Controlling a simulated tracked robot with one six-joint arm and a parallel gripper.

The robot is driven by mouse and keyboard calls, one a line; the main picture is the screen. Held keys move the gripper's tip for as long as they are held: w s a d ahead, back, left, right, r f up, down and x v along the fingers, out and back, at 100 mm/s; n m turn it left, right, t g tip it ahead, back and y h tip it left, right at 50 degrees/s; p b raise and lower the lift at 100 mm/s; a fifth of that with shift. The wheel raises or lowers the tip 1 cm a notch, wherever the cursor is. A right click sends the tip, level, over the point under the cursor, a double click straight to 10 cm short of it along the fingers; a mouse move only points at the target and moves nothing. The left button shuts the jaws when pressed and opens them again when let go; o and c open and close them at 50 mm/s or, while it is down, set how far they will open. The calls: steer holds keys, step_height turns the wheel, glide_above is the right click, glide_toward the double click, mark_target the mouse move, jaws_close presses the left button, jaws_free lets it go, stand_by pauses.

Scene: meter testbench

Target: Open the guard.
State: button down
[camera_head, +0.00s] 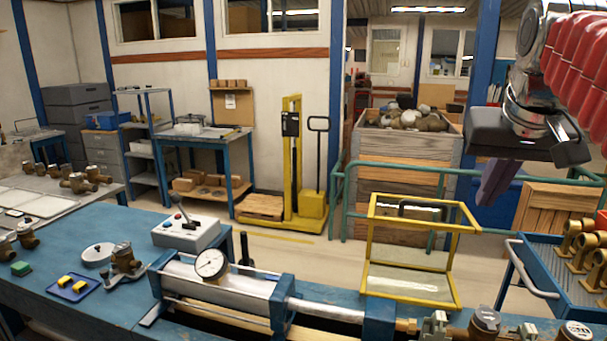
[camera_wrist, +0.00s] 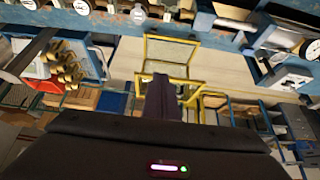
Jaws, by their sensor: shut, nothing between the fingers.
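The guard (camera_head: 413,283) is a yellow frame with clear panels. It stands up at the back of the blue bench, behind the right part of the clamping rig, and a dark bar shows near its top. I cannot tell its exact hinge angle. In the wrist view the guard (camera_wrist: 172,38) appears upside down, just beyond my fingertips. My gripper (camera_head: 488,200) hangs from the upper right, above and to the right of the guard, apart from it in the head view. Its dark fingers (camera_wrist: 161,80) are together and empty, overlapping the guard's yellow edge in the wrist view.
The blue bench (camera_head: 95,240) carries a rig with a dial gauge (camera_head: 210,263), a control box (camera_head: 186,233) and several meters. A blue cart (camera_head: 550,270) with brass fittings stands right of the guard. Green railing (camera_head: 342,200) and a wooden crate (camera_head: 408,160) are behind. Floor shows left of the guard.

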steer(key=s+a+f+n, duration=0.1)
steer(key=s+a+f, duration=0.3)
steer(key=f, duration=0.5)
steer(key=s+a+f+n+y, duration=0.1)
steer(key=s+a+f, duration=0.4)
steer(key=f, duration=0.4)
steer(key=s+a+f+n, duration=0.1)
steer(key=s+a+f, duration=0.3)
steer(key=f, duration=0.6)
steer(key=shift+s+a+y, duration=0.2)
steer(key=shift+s+y, duration=0.1)
steer(key=shift+s, duration=0.2)
steer(key=c, duration=2.5)
jaws_free()
